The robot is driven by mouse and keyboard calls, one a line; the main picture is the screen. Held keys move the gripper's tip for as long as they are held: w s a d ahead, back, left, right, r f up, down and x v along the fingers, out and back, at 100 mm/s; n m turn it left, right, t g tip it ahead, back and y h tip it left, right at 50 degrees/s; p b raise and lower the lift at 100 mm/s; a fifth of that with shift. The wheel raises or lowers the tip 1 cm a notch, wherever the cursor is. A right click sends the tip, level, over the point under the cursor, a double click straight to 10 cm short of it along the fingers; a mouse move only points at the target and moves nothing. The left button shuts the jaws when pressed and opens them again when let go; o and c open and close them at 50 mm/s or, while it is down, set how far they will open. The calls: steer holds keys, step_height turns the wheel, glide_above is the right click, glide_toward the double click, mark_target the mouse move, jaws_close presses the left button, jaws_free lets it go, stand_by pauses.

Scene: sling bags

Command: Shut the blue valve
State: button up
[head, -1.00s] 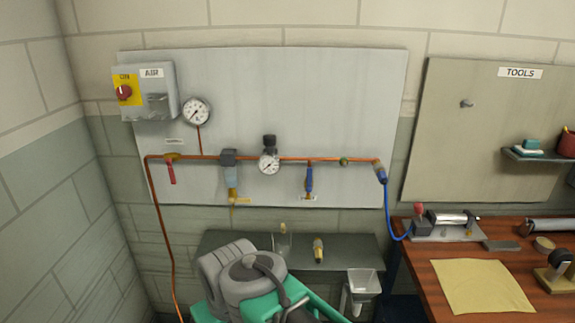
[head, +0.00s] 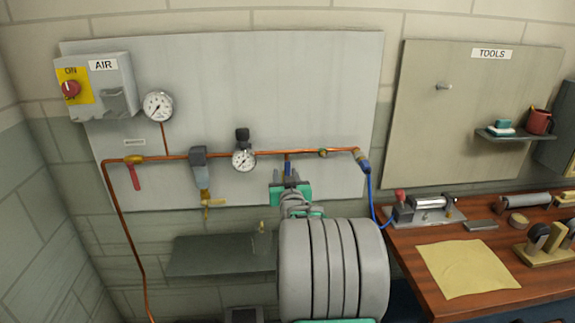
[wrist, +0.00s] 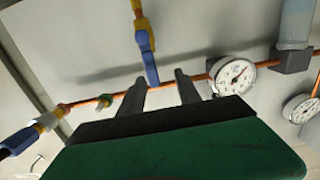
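The blue valve (head: 287,168) is on a short branch under the copper pipe on the grey panel, mostly hidden behind my gripper (head: 290,185) in the head view. In the wrist view, its blue handle (wrist: 150,65) lies in line with the branch, with a yellow fitting (wrist: 139,22) beyond it. My gripper (wrist: 160,77) is open and its two dark fingers point at the pipe. The handle's end appears between the fingertips, nearer the left one. I cannot tell whether anything touches.
The regulator gauge (head: 244,160) is left of the valve, and close beside the right finger in the wrist view (wrist: 232,77). A red lever (head: 133,176) and a filter (head: 200,172) are further left. A blue hose (head: 371,200) hangs right. A dark shelf (head: 220,256) is below.

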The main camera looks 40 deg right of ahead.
mark_target(287, 165)
steer(key=shift+h, duration=0.3)
steer(key=x, duration=0.2)
steer(key=p+x, duration=0.1)
steer(key=x, duration=0.2)
steer(key=d+p+x, duration=0.1)
steer(key=x, duration=0.2)
steer(key=shift+s+r, duration=0.35)
steer(key=shift+c, duration=0.6)
jaws_close()
